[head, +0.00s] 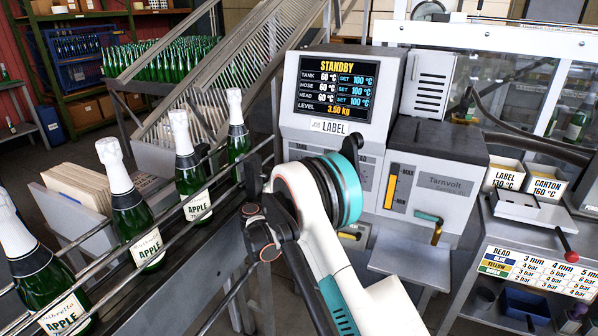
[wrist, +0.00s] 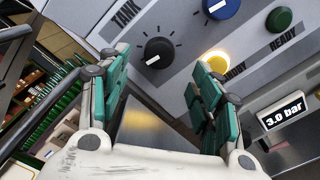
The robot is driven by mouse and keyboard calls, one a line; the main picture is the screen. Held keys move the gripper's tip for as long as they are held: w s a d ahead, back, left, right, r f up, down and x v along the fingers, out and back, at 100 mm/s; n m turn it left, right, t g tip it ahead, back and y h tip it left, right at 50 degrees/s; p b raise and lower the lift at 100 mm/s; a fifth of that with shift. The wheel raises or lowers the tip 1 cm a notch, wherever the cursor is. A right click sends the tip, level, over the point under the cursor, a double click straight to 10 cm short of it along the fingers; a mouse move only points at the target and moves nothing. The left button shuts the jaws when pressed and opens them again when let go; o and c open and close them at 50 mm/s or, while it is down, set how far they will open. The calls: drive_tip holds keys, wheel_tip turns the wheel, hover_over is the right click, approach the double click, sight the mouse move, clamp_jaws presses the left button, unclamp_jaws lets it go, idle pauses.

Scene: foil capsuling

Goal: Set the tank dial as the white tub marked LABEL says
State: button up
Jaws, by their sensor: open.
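The white tub marked LABEL (head: 503,178) stands on the right-hand bench in the head view and reads 130 °C. The melter's screen (head: 336,88) shows STANDBY, TANK 60 °C and SET 100 °C. A card under it reads LABEL. In the wrist view the black TANK dial (wrist: 158,53) sits on the grey panel with tick marks around it; it has a white pointer mark. My gripper (wrist: 164,72) is open and empty, its teal-padded fingers facing the panel with the dial beyond the gap, apart from it. In the head view my arm hides the dial.
A lit yellow STANDBY button (wrist: 214,62), a blue knob (wrist: 222,7) and a green READY button (wrist: 279,19) are near the dial. A display (wrist: 284,118) reads 3.0 bar. The CARTON tub (head: 544,184) reads 160 °C. Bottles (head: 133,215) stand along the rail at left.

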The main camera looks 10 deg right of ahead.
drive_tip(key=b+x, duration=0.2)
drive_tip(key=x, duration=0.6)
drive_tip(key=shift+w+d, duration=0.1)
drive_tip(key=shift+w, duration=0.1)
drive_tip(key=c, duration=1.1)
